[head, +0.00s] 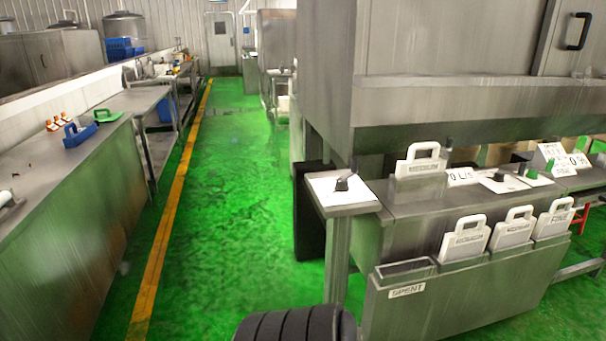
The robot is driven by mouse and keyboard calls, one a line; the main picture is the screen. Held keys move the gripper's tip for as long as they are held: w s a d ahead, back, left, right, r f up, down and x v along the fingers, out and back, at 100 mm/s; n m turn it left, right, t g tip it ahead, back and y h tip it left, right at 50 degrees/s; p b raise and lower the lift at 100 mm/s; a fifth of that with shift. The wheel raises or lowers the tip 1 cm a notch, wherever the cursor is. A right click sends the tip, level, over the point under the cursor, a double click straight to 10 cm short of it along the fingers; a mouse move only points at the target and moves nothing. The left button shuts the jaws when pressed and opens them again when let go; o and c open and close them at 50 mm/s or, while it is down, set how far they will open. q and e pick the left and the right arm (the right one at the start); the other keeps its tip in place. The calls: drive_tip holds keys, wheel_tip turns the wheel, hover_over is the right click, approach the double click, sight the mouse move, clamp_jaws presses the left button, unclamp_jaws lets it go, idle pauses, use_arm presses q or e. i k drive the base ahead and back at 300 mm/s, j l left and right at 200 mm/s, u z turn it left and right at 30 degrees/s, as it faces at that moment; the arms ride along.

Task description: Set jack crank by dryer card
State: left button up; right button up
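A white plate with a small dark crank or knob (343,184) sits on a post at the left end of the steel machine. A white handled card (420,162) stands upright on the machine's top ledge; its lettering is too small to read surely. Three more white handled cards (465,238), (513,228), (554,219) stand in a row in front of the machine. I cannot tell which card is the dryer card. Neither of my grippers shows in the head view.
An empty-looking slot box labelled SPENT (407,291) is at the front. A steel counter (60,180) runs along the left. The green floor (220,230) between is clear.

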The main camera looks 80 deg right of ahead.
sight(342, 183)
drive_tip(key=z, duration=3.05)
